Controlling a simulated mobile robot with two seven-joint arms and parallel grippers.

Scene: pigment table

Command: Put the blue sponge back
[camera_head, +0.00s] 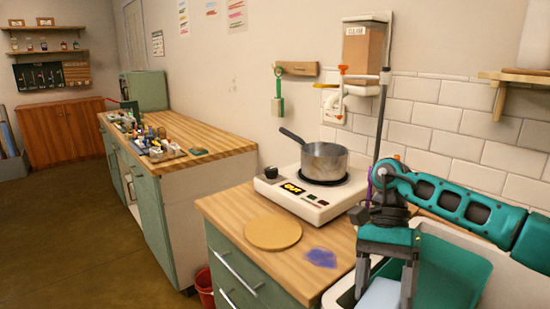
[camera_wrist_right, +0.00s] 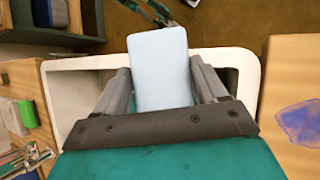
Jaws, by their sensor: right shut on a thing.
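My right gripper (camera_head: 385,268) is shut on the pale blue sponge (camera_head: 381,294) at the lower right of the head view. In the right wrist view the sponge (camera_wrist_right: 160,62) stands out between the two fingers of the gripper (camera_wrist_right: 162,85). The gripper is over the white-rimmed sink (camera_wrist_right: 252,58) with the sponge. The head view's bottom edge cuts off the sponge's lower part, and I cannot tell whether it touches anything. My left gripper does not show clearly in either view.
A blue-purple stain (camera_head: 322,258) and a round wooden board (camera_head: 273,232) lie on the wooden counter left of the sink. Behind them a pot (camera_head: 324,161) stands on a white hot plate (camera_head: 307,207). A teal basin (camera_head: 452,272) is at the right.

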